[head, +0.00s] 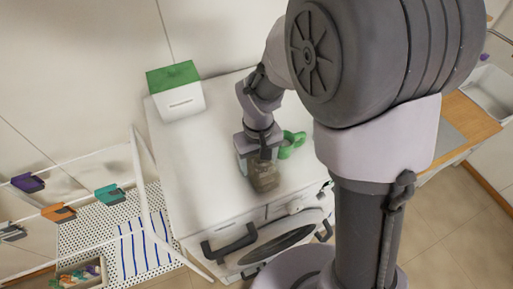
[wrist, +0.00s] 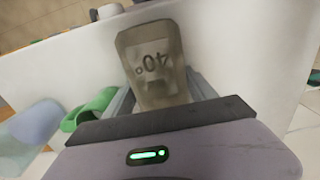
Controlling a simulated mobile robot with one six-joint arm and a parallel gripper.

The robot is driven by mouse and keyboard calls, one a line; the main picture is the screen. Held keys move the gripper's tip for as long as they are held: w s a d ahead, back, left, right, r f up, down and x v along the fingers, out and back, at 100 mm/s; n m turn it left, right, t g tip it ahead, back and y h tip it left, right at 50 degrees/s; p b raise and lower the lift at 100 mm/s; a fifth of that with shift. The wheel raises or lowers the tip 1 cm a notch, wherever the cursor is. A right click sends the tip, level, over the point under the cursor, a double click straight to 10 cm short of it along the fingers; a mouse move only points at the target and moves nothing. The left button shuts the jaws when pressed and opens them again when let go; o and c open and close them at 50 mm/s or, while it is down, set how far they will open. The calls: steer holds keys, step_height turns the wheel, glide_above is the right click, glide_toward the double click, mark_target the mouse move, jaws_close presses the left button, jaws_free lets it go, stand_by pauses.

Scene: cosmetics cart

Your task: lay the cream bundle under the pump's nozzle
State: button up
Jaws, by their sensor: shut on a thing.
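My gripper (head: 262,158) is over the white top of a front-loading machine, near its front edge. It is shut on a see-through, brownish-beige block or cup marked "40°" (wrist: 155,65). In the head view this held thing (head: 265,180) shows just below the jaws; I cannot tell whether it touches the top. A green object (head: 291,145) stands close to the right of my gripper; it also shows in the wrist view (wrist: 92,108). I cannot make out a cream bundle or a pump with a nozzle in either view.
A white box with a green lid (head: 175,92) stands at the back left of the machine top (head: 195,150). A white rack with coloured clips (head: 110,195) is to the left. A pale blue rounded thing (wrist: 30,125) shows in the wrist view. The left of the top is clear.

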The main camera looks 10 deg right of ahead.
steer(key=shift+s+f+b, duration=0.1)
steer(key=shift+f+b, duration=0.1)
steer(key=shift+b, duration=0.1)
steer(key=o, duration=1.3)
steer(key=shift+c, duration=0.2)
steer(key=shift+r, duration=0.1)
